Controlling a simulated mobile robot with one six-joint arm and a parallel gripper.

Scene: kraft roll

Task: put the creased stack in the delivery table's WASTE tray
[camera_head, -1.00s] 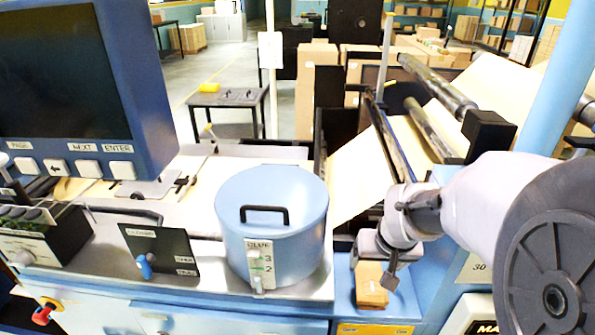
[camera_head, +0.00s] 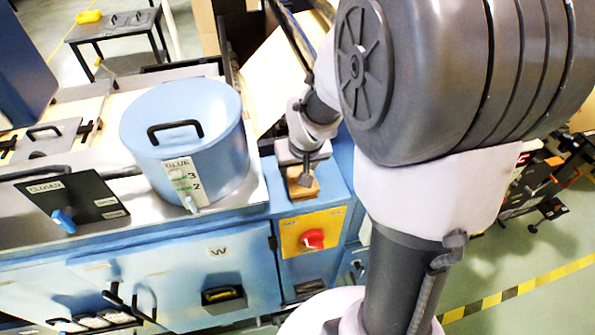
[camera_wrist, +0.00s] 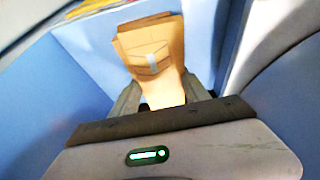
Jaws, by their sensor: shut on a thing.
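The creased stack (camera_wrist: 150,50) is a small pile of brown kraft pieces with a pale label or band. In the wrist view it lies between the fingers of my gripper (camera_wrist: 158,95), which are shut on it. In the head view the stack (camera_head: 303,190) shows under my gripper (camera_head: 304,178), on or just above the blue top at the right end of the machine; I cannot tell whether it touches. No tray marked WASTE can be made out in these views.
A blue glue pot (camera_head: 185,135) with a black handle stands left of my gripper. A red knob (camera_head: 313,239) on a yellow plate is on the front below. A dark table (camera_head: 115,27) with a yellow object stands at the back left.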

